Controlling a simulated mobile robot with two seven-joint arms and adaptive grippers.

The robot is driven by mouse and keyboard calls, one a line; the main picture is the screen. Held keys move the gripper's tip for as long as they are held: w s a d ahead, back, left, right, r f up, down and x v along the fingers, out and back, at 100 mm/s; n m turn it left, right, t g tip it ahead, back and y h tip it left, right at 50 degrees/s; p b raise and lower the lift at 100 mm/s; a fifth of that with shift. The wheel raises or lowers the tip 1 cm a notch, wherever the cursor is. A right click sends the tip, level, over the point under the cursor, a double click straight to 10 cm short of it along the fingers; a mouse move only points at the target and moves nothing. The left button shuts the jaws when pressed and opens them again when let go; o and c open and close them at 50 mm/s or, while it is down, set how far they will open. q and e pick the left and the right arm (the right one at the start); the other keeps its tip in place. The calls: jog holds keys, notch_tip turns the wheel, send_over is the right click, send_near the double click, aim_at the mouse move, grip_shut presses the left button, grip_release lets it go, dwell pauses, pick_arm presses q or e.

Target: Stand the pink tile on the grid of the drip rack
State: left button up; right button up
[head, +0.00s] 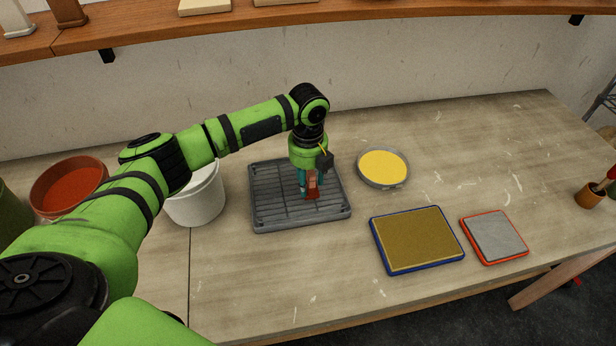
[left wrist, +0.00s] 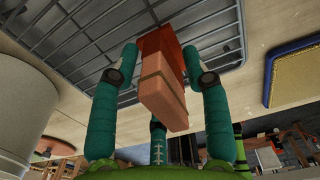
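The pink tile (left wrist: 163,92) is between the teal fingers of my left gripper (left wrist: 160,50), which look shut on its sides. My right gripper is out of view.
A white bucket (head: 197,200) stands close left of the rack, with a red-filled bowl (head: 68,186) farther left. A yellow-filled dish (head: 383,167), a blue-edged tray (head: 417,239) and a red-edged grey pad (head: 494,236) lie to the right. The table front is clear.

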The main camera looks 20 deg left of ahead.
pick_arm(q)
jog(key=shift+r, duration=0.15)
notch_tip(320, 180, up, 11)
jog(key=b, duration=0.3)
jog(key=shift+r, duration=0.6)
dwell(1.0)
